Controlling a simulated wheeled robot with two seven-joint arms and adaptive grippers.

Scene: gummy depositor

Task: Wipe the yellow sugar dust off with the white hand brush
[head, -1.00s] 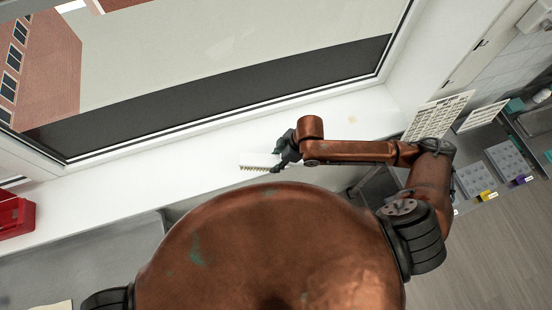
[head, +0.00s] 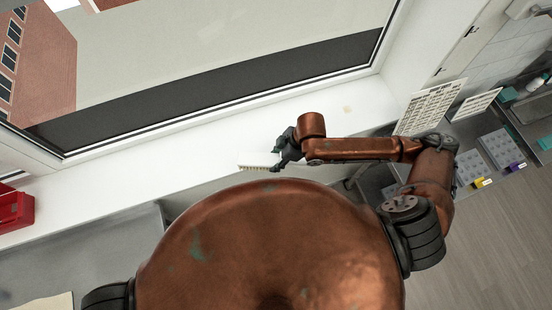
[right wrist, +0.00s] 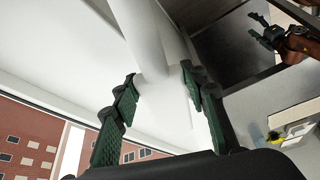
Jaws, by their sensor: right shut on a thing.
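The white hand brush (head: 257,160) is in my right gripper (head: 282,157), over the front edge of the white window sill in the head view. Its pale bristles point down toward the bottom of the picture. In the right wrist view, the brush (right wrist: 170,90) is a white shape between the two green fingers (right wrist: 163,95). A small, faint yellowish patch of sugar dust (head: 348,109) lies on the sill, up and right of the gripper and apart from the brush. My left gripper (right wrist: 264,28) shows small in the right wrist view, its fingers apart and empty.
The window sill (head: 100,190) runs along the large window and is mostly clear. A red box (head: 16,211) stands at the far left. White grid racks (head: 432,106) and grey moulds (head: 497,150) stand at the right.

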